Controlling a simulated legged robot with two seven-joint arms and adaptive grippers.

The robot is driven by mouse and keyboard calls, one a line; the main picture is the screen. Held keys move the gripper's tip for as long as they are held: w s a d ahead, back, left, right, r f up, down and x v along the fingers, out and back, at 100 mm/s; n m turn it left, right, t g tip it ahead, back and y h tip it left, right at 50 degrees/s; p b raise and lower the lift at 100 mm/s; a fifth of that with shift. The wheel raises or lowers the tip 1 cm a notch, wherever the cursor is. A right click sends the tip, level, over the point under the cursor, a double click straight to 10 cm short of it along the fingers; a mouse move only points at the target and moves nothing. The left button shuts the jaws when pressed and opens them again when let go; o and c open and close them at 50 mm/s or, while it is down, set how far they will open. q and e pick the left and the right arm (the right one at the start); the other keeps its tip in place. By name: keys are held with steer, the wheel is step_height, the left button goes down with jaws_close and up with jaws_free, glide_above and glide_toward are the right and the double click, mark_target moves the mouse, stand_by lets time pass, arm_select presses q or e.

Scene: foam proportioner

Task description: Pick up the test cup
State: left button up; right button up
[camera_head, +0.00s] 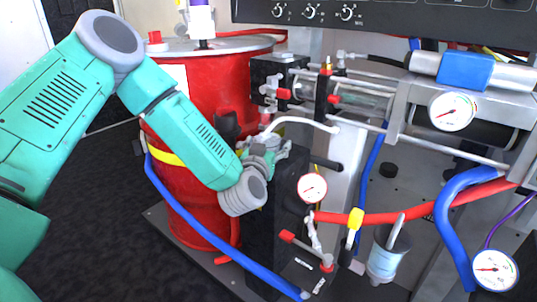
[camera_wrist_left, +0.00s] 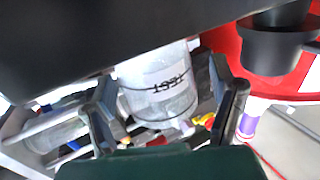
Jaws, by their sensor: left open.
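The test cup (camera_wrist_left: 158,88) is a whitish, see-through cup with dark, inverted-looking "TEST" lettering, in the upper middle of the left wrist view. My left gripper (camera_wrist_left: 166,105) is open there, one finger toward each side of the cup. I cannot tell whether either finger touches it. In the head view my left gripper (camera_head: 268,148) is beside the red drum, above a black block. I cannot make out the test cup at the gripper there. My right gripper is not in view.
The red drum (camera_head: 190,215) stands close behind my left arm. A blue hose (camera_head: 215,270), pressure gauge (camera_head: 312,187) and red-handled valve (camera_head: 315,252) crowd the area. A clear container (camera_head: 386,262) is lower right. A black cup-shaped part (camera_wrist_left: 272,50) shows in the wrist view.

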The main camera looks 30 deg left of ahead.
arm_select(q)
steer(key=c, duration=1.2)
steer(key=shift+d+r, duration=0.1)
